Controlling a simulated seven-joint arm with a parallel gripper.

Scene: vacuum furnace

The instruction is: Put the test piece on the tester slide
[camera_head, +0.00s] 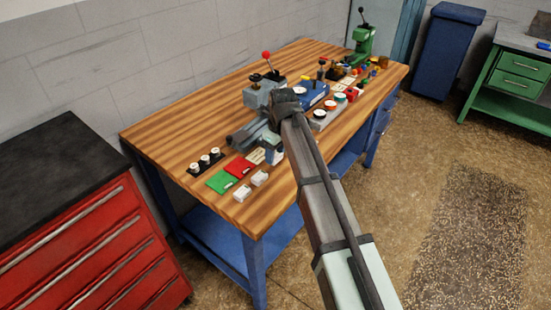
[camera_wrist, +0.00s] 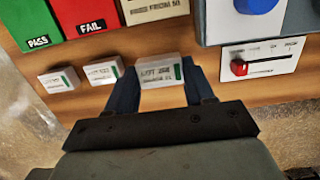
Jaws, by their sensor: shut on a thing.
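My gripper (camera_wrist: 161,84) is shut on a small white block (camera_wrist: 160,70) with a printed label and a green stripe, held between its two blue fingers. Two similar white blocks lie to its left, a middle one (camera_wrist: 103,72) and a far left one (camera_wrist: 63,81). I cannot tell whether the held block is off the bench. In the head view my gripper (camera_head: 273,154) is near the bench's front edge, right of the two loose blocks (camera_head: 259,178), and the held block is mostly hidden. I cannot identify the tester slide for certain.
A green PASS mat (camera_wrist: 30,22) and red FAIL mat (camera_wrist: 86,16) lie beyond the blocks, beside a cream card (camera_wrist: 155,9). A panel with a red knob (camera_wrist: 241,67) is at right. A red-balled lever machine (camera_head: 262,92) stands behind.

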